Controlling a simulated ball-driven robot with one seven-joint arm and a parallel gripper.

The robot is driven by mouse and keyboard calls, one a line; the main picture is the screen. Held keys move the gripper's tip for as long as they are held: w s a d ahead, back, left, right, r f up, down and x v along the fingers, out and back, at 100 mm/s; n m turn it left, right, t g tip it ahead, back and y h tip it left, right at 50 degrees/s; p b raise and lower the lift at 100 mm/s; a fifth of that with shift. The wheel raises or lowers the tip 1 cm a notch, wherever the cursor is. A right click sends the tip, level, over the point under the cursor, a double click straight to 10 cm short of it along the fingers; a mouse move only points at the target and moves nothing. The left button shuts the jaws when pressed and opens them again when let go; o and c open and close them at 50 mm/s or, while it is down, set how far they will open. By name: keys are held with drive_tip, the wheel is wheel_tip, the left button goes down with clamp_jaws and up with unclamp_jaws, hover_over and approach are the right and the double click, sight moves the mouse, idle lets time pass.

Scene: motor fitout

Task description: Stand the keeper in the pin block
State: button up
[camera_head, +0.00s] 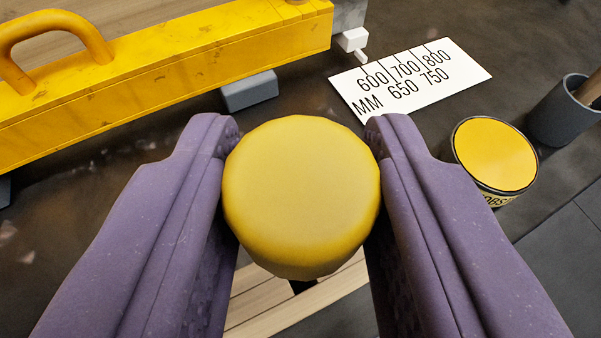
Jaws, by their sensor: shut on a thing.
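A round yellow piece (300,195), which I take to be the keeper, sits between the purple fingers of my gripper (302,140). The gripper is shut on it, with one finger on each side. I see its smooth, worn top nearly face on; whatever lies below the top is hidden. Below and behind it is a pale wooden piece (268,308) with a small dark gap showing under the yellow edge. This may be the pin block, but the keeper and fingers cover most of it, and I cannot tell whether they touch.
A long yellow beam (170,75) with a handle (55,42) crosses the upper left, above a grey block (250,92). A white number card (410,80) lies on the dark surface. A yellow-topped tin (495,155) and a grey cup (563,112) stand at right.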

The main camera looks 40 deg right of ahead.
drive_tip(key=shift+f+b, duration=1.05)
drive_tip(key=shift+f, duration=0.4)
drive_tip(key=shift+b, duration=0.65)
idle(0.5)
drive_tip(key=shift+f+b, duration=2.05)
drive_tip(key=shift+f, duration=0.75)
drive_tip(key=o, duration=1.1)
